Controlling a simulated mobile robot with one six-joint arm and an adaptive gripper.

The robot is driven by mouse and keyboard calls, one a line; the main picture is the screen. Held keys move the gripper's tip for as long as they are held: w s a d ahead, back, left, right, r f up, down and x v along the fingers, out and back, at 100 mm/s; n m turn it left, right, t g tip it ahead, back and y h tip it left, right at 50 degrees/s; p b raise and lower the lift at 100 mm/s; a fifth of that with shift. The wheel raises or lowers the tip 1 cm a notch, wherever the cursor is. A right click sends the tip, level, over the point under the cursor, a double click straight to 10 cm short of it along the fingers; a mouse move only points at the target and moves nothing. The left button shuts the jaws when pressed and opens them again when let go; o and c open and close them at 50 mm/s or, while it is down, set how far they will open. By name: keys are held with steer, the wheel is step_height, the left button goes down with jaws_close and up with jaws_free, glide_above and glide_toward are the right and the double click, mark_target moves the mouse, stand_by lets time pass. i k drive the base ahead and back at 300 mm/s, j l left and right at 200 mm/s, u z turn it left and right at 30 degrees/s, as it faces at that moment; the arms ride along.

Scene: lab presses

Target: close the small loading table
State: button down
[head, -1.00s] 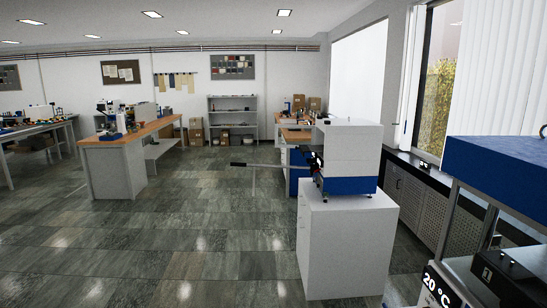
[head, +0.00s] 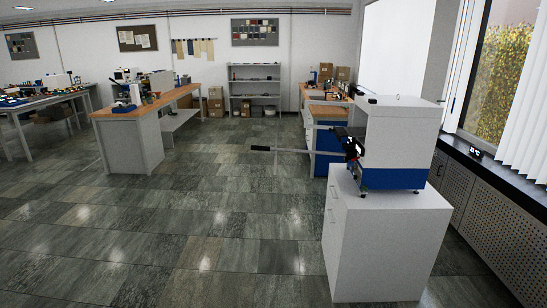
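A small white and blue press (head: 398,140) stands on a white cabinet (head: 385,245) at the right of the head view. A thin lever with a black grip (head: 261,148) sticks out from its left side. Dark parts (head: 352,143) show at the press's left face; they are too small to tell whether a loading table there is out or in. My gripper is not in view.
Open tiled floor (head: 200,240) lies left of the cabinet. A wooden-topped workbench (head: 128,145) stands further back left, and blue drawers (head: 327,150) stand behind the press. A low perforated unit (head: 490,225) runs under the window.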

mark_target(344, 132)
steer(key=i, duration=1.95)
steer(key=i+z, duration=0.1)
steer(key=i, duration=0.55)
steer(key=i+j+z, duration=0.1)
steer(key=i, duration=0.5)
steer(key=i+j+z, duration=0.1)
steer(key=i, duration=0.55)
steer(key=j, duration=0.1)
